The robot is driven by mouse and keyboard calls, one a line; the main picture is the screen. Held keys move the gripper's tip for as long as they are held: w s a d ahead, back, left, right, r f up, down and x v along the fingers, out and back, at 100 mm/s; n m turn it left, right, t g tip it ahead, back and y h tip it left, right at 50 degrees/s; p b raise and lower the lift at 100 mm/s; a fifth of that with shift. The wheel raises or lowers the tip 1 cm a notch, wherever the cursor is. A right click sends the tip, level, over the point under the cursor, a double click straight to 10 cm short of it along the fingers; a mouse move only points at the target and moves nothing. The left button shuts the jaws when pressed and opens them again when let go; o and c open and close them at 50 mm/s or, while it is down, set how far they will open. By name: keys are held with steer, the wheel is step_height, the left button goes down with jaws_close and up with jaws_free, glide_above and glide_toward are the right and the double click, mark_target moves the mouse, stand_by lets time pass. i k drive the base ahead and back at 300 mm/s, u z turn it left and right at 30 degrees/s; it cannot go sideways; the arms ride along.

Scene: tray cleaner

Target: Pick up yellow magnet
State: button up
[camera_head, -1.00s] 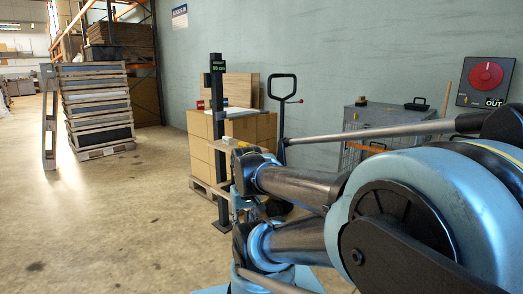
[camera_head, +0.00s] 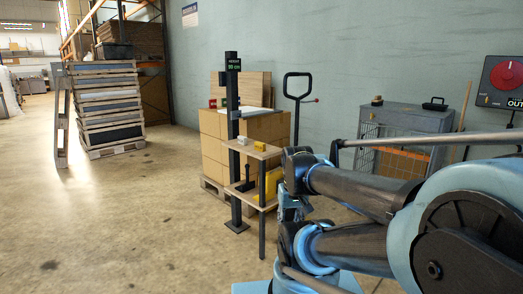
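A small yellow block (camera_head: 260,146), which looks like the yellow magnet, lies on the wooden top of a small stand (camera_head: 252,153) near the middle of the head view. A small white block (camera_head: 242,140) lies to its left on the same top. A larger yellow object (camera_head: 272,183) is lower down on the stand, partly hidden by my arm. My arm fills the right side of the view, its near links to the right of the stand. I cannot make out my gripper's fingers.
A black post with a display (camera_head: 232,100) stands at the stand's left. Behind are cardboard boxes on a pallet (camera_head: 212,135), a pallet jack handle (camera_head: 298,85) and a grey cabinet (camera_head: 408,118). Stacked crates (camera_head: 107,105) stand at left. The left floor is clear.

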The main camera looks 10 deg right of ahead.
mark_target(260, 146)
steer(key=i, duration=1)
